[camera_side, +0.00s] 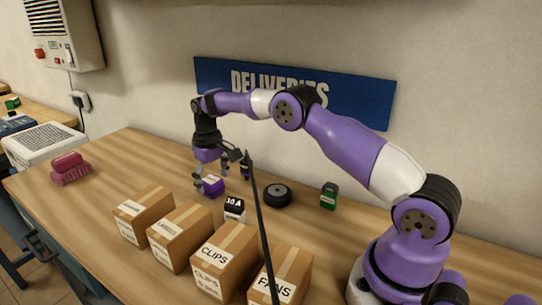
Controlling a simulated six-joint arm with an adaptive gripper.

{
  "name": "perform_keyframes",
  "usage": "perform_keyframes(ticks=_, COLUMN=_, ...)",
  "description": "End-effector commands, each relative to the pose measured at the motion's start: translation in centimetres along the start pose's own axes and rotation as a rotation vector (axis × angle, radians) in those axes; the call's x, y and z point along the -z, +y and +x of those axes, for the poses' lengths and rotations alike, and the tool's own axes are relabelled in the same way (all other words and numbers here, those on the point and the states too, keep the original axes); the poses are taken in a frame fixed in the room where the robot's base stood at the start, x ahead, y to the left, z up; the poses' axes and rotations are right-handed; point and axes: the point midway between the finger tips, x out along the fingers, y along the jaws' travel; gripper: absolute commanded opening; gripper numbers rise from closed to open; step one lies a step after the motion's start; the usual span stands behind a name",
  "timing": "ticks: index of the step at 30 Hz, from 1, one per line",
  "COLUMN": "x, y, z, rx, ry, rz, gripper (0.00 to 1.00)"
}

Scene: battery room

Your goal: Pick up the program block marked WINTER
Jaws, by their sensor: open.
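No block shows a readable WINTER marking in this view. A small purple block (212,186) sits on the wooden table, directly under my gripper (211,177). My gripper points down and is open, with its fingers around or just above the purple block; I cannot tell whether they touch it. A black and white block marked 10 A (235,208) stands just in front and to the right. A green and black block (329,196) stands farther right, its label too small to read.
Several cardboard boxes, including CLIPS (224,259) and FANS (281,272), line the table front. A black round object (277,194) lies right of my gripper. A thin black pole (262,215) crosses the view. A pink object (70,168) lies left; the table between is clear.

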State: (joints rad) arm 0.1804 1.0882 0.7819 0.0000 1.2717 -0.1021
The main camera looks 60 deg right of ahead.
Motion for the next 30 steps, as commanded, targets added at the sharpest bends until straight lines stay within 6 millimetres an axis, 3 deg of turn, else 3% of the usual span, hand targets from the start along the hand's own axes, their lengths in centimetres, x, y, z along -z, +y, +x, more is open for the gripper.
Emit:
perform_keyframes(ticks=3, x=-0.07, y=-0.02, z=1.29, rx=0.000, ry=-0.002, rz=0.000, gripper=0.93)
perform_keyframes(ticks=10, x=-0.04, y=-0.02, z=1.52, rx=0.000, ry=0.000, rz=0.000, gripper=0.93)
perform_keyframes(ticks=11, x=-0.04, y=-0.02, z=1.52, rx=0.000, ry=0.000, rz=0.000, gripper=0.88)
perform_keyframes(ticks=15, x=-0.04, y=-0.03, z=1.50, rx=0.000, ry=0.000, rz=0.000, gripper=0.19)
perform_keyframes(ticks=16, x=-0.04, y=-0.03, z=1.51, rx=0.000, ry=0.000, rz=0.000, gripper=0.16)
perform_keyframes(ticks=30, x=-0.05, y=-0.01, z=1.00, rx=0.000, ry=-0.001, rz=0.001, gripper=0.15)
